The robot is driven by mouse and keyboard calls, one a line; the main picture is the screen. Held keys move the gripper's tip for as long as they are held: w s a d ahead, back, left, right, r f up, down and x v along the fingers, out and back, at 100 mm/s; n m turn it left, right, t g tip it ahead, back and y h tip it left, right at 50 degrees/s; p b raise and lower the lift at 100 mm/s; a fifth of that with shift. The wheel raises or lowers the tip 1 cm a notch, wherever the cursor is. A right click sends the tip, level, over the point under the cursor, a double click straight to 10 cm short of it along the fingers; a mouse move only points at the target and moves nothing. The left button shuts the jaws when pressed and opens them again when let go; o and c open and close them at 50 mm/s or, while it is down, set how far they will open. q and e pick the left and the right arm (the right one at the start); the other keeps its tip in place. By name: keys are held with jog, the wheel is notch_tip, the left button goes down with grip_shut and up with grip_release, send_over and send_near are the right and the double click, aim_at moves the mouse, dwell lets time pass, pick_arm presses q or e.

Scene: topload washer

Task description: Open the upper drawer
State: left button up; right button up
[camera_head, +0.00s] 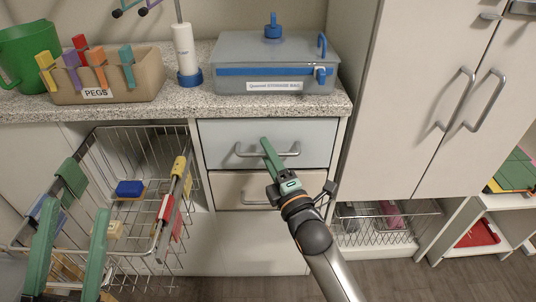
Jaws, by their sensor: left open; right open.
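The upper drawer (315,133) has a pale blue-grey front and sits flush under the speckled counter, closed. Its silver bar handle (290,154) runs across the middle of the front. My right gripper (266,146) is open, with its green fingers at the handle's left-middle part. They overlap the bar in the picture; I cannot tell whether they touch it. My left gripper (74,212) is open and empty at the lower left, in front of the wire basket, away from the drawer. The lower drawer (232,190) is cream and closed, partly hidden by my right arm.
A wire basket (135,235) with colored blocks and clips stands out at the left. A tall cabinet (395,110) stands right of the drawers.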

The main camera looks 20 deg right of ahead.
grip_shut()
dwell(1.4)
